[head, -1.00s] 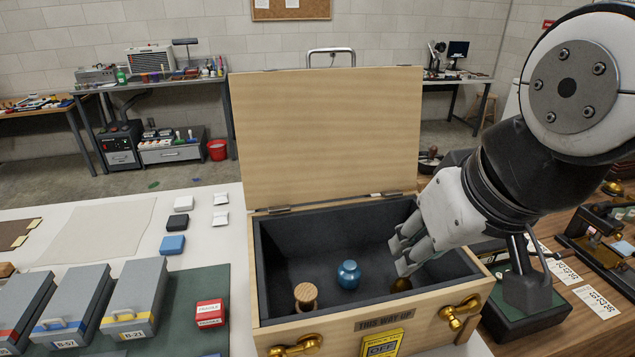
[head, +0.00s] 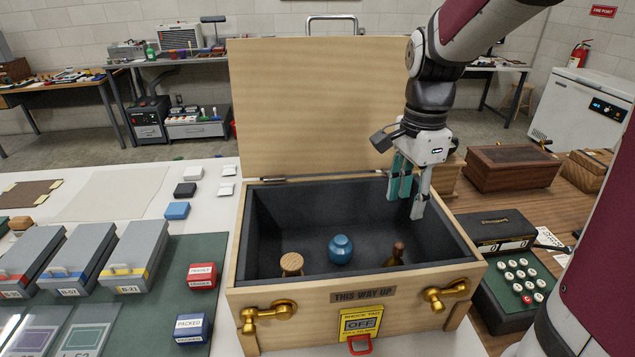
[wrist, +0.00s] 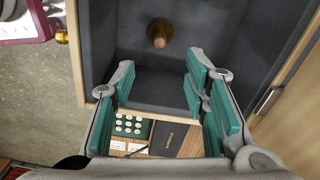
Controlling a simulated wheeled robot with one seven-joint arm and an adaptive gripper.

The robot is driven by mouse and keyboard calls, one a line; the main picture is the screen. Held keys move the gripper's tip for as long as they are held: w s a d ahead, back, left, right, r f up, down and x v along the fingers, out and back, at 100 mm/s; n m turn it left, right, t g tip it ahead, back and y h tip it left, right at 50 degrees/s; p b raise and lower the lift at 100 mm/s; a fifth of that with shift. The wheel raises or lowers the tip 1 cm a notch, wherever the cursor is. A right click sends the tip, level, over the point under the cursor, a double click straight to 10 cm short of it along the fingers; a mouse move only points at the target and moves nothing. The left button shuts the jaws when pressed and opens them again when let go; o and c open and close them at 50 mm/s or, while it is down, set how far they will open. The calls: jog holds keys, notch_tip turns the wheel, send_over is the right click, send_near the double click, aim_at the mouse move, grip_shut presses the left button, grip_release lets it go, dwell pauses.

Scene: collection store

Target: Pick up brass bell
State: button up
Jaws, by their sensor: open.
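The brass bell, as far as I can tell, is the small brown-handled piece (head: 397,253) standing in the front right of the open wooden crate (head: 290,296). Only its upper part shows over the crate's front wall. My gripper (head: 408,200) is open and empty at the crate's right rear, apart from the bell. In the wrist view my gripper's (wrist: 160,80) teal-padded fingers stand well apart.
A blue jar (head: 341,250) and a wooden-topped piece (head: 291,264) stand in the crate left of the bell. The raised lid (head: 310,110) stands behind. A cash register (head: 505,260) and a wooden box (head: 511,168) are to the right. The crate's rear floor is clear.

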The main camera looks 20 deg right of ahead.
aim_at(400, 244)
jog(key=f, duration=1.4)
jog(key=shift+s+d+f+p, duration=0.1)
jog(key=shift+d+p, duration=0.15)
jog(key=shift+p, duration=0.05)
jog(key=shift+c, duration=0.2)
grip_shut()
